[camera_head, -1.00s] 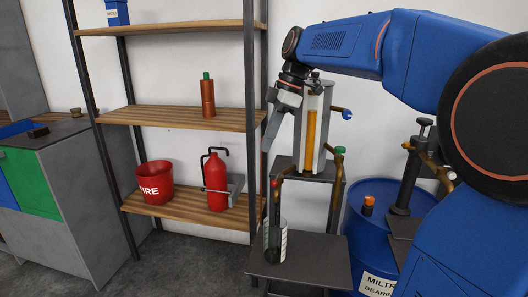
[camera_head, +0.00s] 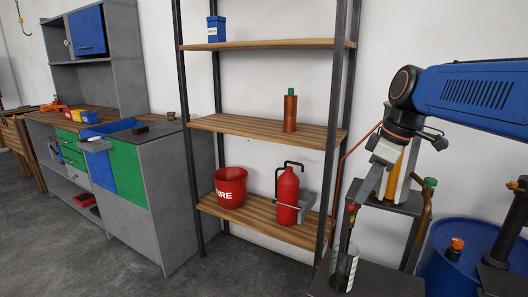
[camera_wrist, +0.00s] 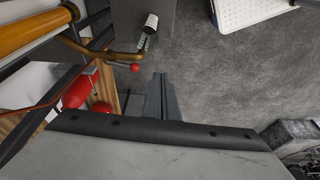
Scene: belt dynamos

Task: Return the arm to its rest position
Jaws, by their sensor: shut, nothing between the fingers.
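My blue arm (camera_head: 470,92) reaches in from the right in the head view, bent downward at the wrist. My gripper (camera_head: 362,200) hangs from it, pointing down and slightly left, in front of the dispenser stand on the right. In the wrist view my gripper (camera_wrist: 162,96) shows as two dark fingers side by side, shut and empty, with grey floor beyond them. A cylinder with an amber tube (camera_head: 391,176) stands partly hidden behind my wrist. A brass pipe with a red knob (camera_wrist: 135,67) lies just left of the fingers in the wrist view.
A clear glass vessel (camera_head: 345,268) stands below my gripper. A shelf rack (camera_head: 262,135) holds a red bucket (camera_head: 230,187) and a red extinguisher (camera_head: 287,193). A blue barrel (camera_head: 455,265) stands at the right. Open floor (camera_head: 110,275) lies at the front left.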

